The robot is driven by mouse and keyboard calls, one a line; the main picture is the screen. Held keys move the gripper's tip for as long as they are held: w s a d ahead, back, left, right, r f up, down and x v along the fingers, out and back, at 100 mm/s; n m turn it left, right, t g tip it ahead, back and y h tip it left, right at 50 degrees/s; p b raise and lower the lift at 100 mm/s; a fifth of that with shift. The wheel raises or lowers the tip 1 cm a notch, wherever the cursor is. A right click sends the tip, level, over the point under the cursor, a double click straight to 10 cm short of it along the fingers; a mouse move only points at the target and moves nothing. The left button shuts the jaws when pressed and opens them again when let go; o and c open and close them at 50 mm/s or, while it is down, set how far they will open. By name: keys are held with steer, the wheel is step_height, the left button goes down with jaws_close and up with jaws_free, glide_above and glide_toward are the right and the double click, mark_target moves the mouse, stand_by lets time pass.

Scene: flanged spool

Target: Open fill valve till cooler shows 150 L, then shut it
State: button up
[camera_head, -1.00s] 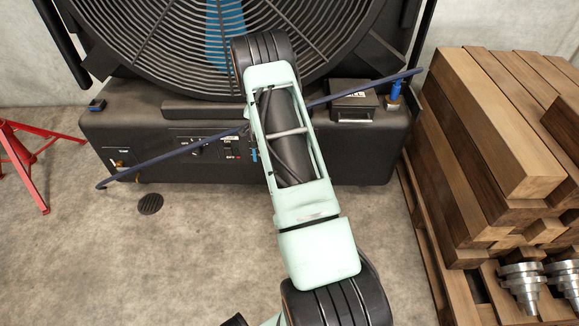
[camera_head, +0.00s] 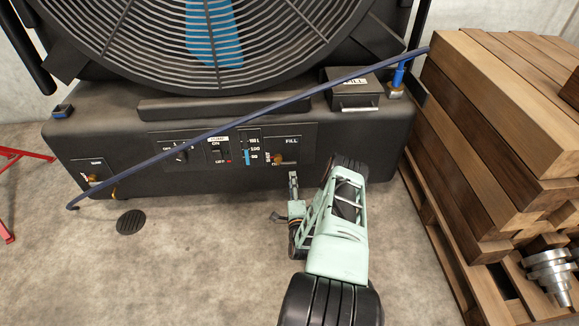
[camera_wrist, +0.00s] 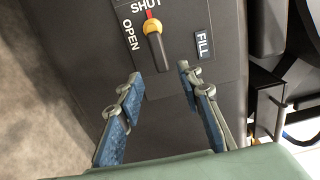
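The black cooler (camera_head: 355,160) stands below the large fan. Its fill valve (camera_head: 279,159) sits on the FILL panel at the front. In the wrist view the valve (camera_wrist: 155,40) has a yellow hub, a dark lever pointing down the picture, and a red mark towards SHUT; OPEN is printed on its left. The level gauge (camera_head: 247,156) shows a blue column apparently near the 120 mark, too small to read exactly. My gripper (camera_head: 292,184) is just below the valve in the head view. In the wrist view my gripper (camera_wrist: 161,77) is open and empty, its fingertips just short of the lever.
A dark blue hose (camera_head: 210,134) slants across the cooler's front, from upper right to lower left. A pallet of timber (camera_head: 480,150) stands close on the right. A floor drain (camera_head: 131,222) and a red stand (camera_head: 12,156) are on the left.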

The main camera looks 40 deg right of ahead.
mark_target(291, 165)
steer(key=b+x, duration=0.3)
steer(key=x, duration=0.7)
jaws_close()
